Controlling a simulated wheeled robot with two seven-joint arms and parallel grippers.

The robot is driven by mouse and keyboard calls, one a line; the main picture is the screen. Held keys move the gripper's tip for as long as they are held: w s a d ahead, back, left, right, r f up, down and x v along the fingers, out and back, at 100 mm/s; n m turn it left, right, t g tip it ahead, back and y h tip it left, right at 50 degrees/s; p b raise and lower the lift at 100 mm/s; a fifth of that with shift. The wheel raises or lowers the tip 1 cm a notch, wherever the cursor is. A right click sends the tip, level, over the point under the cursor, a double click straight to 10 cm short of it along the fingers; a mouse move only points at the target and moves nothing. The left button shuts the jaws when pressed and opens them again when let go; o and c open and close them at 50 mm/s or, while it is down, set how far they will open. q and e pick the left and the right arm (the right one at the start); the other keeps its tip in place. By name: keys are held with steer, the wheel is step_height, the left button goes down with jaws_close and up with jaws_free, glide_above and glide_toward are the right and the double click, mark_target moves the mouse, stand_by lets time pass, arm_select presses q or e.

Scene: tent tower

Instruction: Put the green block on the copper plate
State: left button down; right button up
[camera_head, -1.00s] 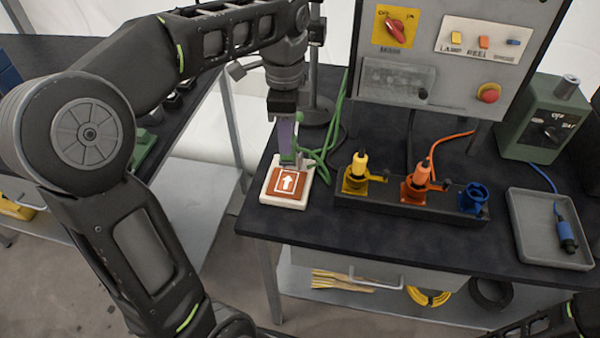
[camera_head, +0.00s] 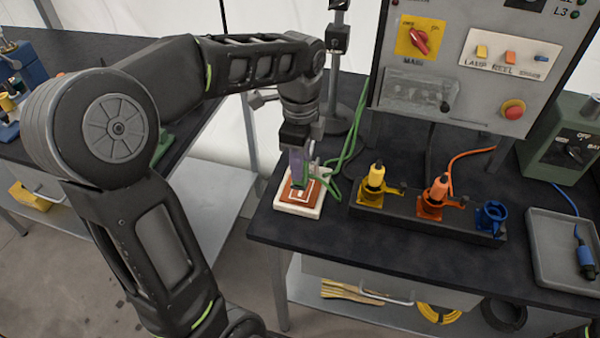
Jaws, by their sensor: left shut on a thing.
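My left gripper (camera_head: 299,183) points straight down over the copper plate (camera_head: 288,192), a reddish-brown square with white marks on a white base at the near left corner of the dark bench. The gripper is shut on the green block (camera_head: 299,188), of which only a small bit of green shows at the fingertips. The block is at or just above the plate; I cannot tell if it touches. The fingers and block hide part of the plate's marking. My right gripper is not in view.
Green cables (camera_head: 345,150) loop just right of the plate, near a dark stand. A black rack (camera_head: 430,218) with yellow, orange and blue sockets is farther right, then a grey tray (camera_head: 560,250). A switch panel (camera_head: 470,60) rises behind. Bare bench top lies in front of the rack.

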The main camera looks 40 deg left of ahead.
mark_target(302, 184)
arm_select(q)
step_height(302, 184, down, 4)
steer(key=shift+r, duration=0.2)
stand_by(0.3)
steer(key=shift+f, duration=0.15)
steer(key=c, duration=1.1)
jaws_free()
steer(key=shift+o, duration=0.2)
